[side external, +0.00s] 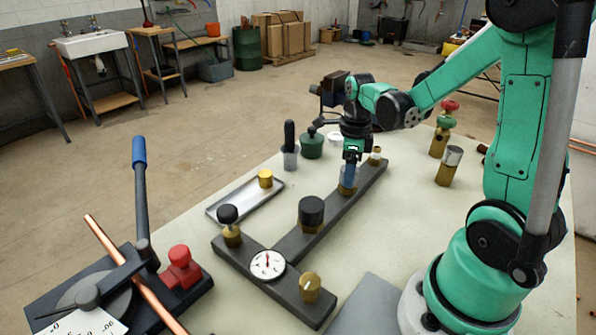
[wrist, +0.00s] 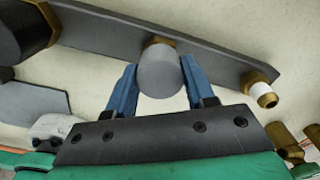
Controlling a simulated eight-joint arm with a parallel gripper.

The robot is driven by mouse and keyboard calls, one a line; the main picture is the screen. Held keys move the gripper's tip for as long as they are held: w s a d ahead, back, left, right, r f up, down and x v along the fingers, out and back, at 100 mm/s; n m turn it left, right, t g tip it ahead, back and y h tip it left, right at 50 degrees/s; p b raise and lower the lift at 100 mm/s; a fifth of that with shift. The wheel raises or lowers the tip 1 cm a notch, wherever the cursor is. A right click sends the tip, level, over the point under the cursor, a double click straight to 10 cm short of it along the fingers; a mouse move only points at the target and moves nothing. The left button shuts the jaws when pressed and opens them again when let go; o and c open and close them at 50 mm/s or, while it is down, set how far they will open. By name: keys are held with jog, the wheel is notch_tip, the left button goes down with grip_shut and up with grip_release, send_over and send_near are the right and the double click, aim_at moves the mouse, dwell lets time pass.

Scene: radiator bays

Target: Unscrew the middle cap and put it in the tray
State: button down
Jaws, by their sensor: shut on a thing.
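A dark bar (side external: 280,244) lies on the table with fittings in a row along its long arm. The middle cap (wrist: 160,72) is a grey cylinder over a brass base, seen in the wrist view. My gripper (side external: 348,178) points down over this middle fitting. In the wrist view my gripper (wrist: 158,66) has its blue fingers on both sides of the cap, shut on it. The cap stays at its brass fitting; whether its thread is loose I cannot tell. The metal tray (side external: 232,206) lies left of the bar, with a brass piece (side external: 265,178) in it.
A large black cap (side external: 311,212) stands nearer on the bar, and a brass fitting with a white top (wrist: 264,94) farther along. A gauge (side external: 268,264), a black knob (side external: 228,214) and a brass knob (side external: 310,286) sit on the cross arm. A grey cup (side external: 290,158) stands behind the tray.

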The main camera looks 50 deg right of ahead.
jog(key=n, duration=1.9)
jog(key=shift+n, duration=0.3)
jog(key=n, duration=0.7)
jog(key=shift+r, duration=0.1)
jog(key=shift+c, duration=2.4)
grip_release()
